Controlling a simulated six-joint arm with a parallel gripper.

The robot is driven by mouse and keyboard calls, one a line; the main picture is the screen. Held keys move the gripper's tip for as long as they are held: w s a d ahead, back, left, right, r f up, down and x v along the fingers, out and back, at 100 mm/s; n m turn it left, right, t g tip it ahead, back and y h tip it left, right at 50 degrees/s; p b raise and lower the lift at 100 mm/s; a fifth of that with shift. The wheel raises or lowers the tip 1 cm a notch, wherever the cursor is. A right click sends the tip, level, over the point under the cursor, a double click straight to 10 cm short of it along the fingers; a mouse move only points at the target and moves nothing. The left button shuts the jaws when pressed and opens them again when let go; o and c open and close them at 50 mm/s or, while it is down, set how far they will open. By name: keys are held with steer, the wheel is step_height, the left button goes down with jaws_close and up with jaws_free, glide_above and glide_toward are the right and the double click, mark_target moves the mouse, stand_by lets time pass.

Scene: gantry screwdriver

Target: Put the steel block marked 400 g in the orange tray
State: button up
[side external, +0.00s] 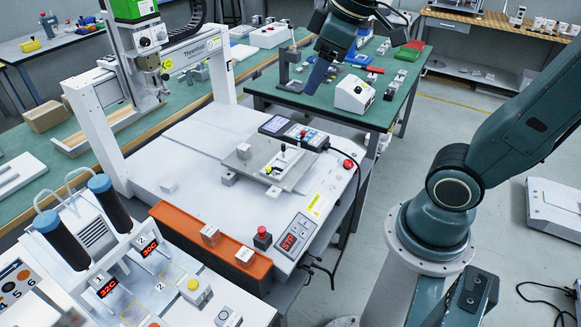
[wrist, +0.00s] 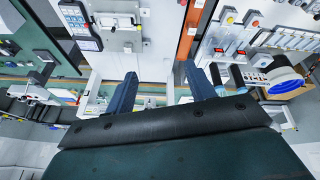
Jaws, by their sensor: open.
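The orange tray (side external: 170,222) is a long strip along the front of the white machine bed. It also shows in the wrist view (wrist: 184,48). Two small pale blocks, one left (side external: 210,234) and one right (side external: 244,255), sit on it. No weight marks are legible, so I cannot tell which block is 400 g. My gripper (side external: 318,75) is high above the far green table, away from these blocks. In the wrist view its blue fingers (wrist: 163,82) are apart and empty.
The white gantry (side external: 95,125) stands over the left of the bed. A raised plate with a fixture (side external: 270,165) and a control pad (side external: 294,132) occupy the middle and back. A soldering station (side external: 95,245) is in front. The bed's left part is fairly clear.

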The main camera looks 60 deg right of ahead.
steer(key=s+f+m+t, duration=0.1)
steer(key=s+f+m, duration=0.1)
steer(key=s, duration=0.5)
steer(key=shift+s+a+f+m, duration=0.35)
steer(key=shift+a+f+m, duration=0.05)
steer(key=shift+a+m, duration=0.1)
steer(key=shift+o, duration=0.3)
steer(key=shift+s+f, duration=0.25)
steer(key=shift+s, duration=0.15)
steer(key=shift+o, duration=0.2)
steer(key=shift+w, duration=0.1)
